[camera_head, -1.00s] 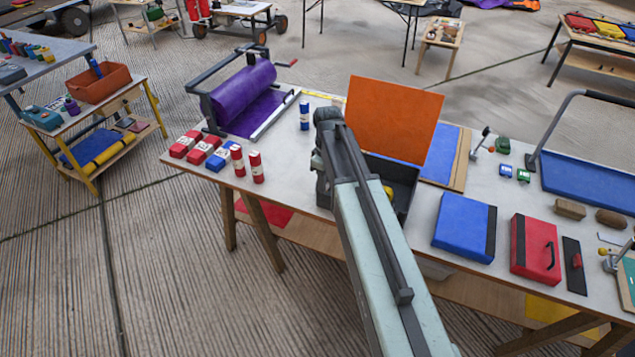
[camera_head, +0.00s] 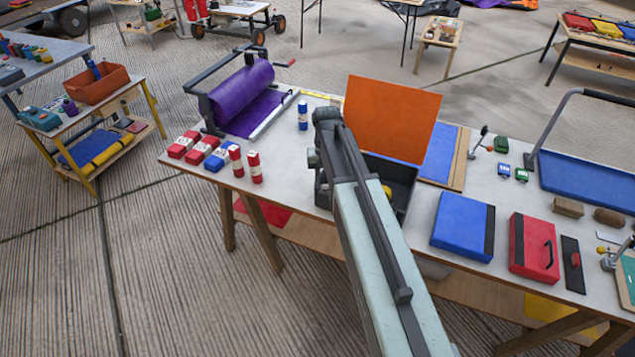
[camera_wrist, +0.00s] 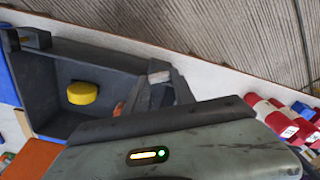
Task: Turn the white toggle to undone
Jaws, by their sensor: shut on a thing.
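A black open box (camera_head: 403,172) with a raised orange lid (camera_head: 392,115) stands on the table, partly behind my arm in the head view. In the wrist view the dark box (camera_wrist: 115,70) fills the left, with a round yellow thing (camera_wrist: 82,93) inside. The white toggle (camera_wrist: 158,72) appears as a small pale block at the box's near wall, between the fingers of my gripper (camera_wrist: 155,93). My gripper is shut on it. The toggle's turn is hard to judge, as the fingers and wrist hide much of it. The head view hides the fingertips.
Red and blue rolls (camera_head: 205,151) lie left of the box, with a purple roll in a frame (camera_head: 242,92) behind them. A blue case (camera_head: 463,226) and a red case (camera_head: 534,246) lie to the right. The table's front edge is close to the box.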

